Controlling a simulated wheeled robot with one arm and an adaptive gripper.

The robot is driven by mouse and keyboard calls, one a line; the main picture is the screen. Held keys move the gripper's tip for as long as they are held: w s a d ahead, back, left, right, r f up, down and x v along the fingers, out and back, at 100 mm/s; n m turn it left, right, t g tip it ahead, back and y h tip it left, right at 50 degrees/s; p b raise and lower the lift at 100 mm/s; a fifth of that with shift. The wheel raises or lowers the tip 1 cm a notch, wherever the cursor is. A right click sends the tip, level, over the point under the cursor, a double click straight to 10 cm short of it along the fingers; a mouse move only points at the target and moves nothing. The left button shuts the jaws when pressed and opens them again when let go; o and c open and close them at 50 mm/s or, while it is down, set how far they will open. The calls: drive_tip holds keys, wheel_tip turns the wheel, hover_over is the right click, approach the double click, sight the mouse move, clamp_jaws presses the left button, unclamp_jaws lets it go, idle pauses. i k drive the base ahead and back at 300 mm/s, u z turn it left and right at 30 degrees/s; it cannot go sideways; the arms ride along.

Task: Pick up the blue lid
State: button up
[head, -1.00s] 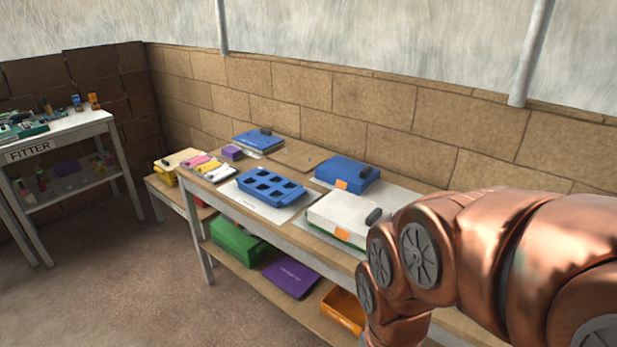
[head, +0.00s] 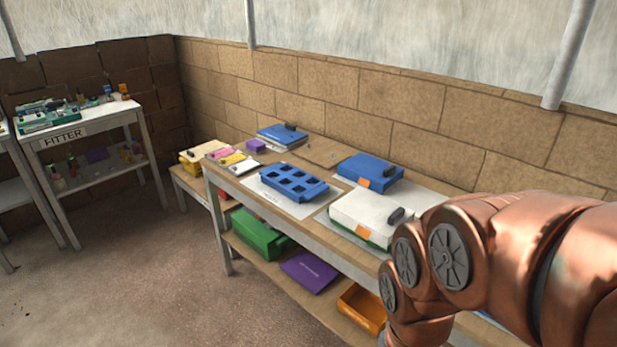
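Two blue things with a black knob on top show in the head view, and I cannot tell for certain which is the blue lid. One is a flat blue piece (head: 280,134) at the back left of the long table, on thin pale sheets. The other is the blue top of a box (head: 366,169) with an orange tag, near the wall. Both are apart from my arm. My copper arm fills the lower right, and my gripper is out of view.
The long table (head: 322,229) also bears a blue tray with holes (head: 293,184), a white box (head: 366,212) and a purple block (head: 255,146). A green box (head: 259,234), purple sheet (head: 309,271) and orange bin (head: 362,309) lie below. Floor at left is clear.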

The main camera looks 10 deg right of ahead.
sight(370, 172)
drive_tip(key=u, duration=0.45)
drive_tip(key=i, duration=1.35)
drive_tip(key=z, duration=0.9)
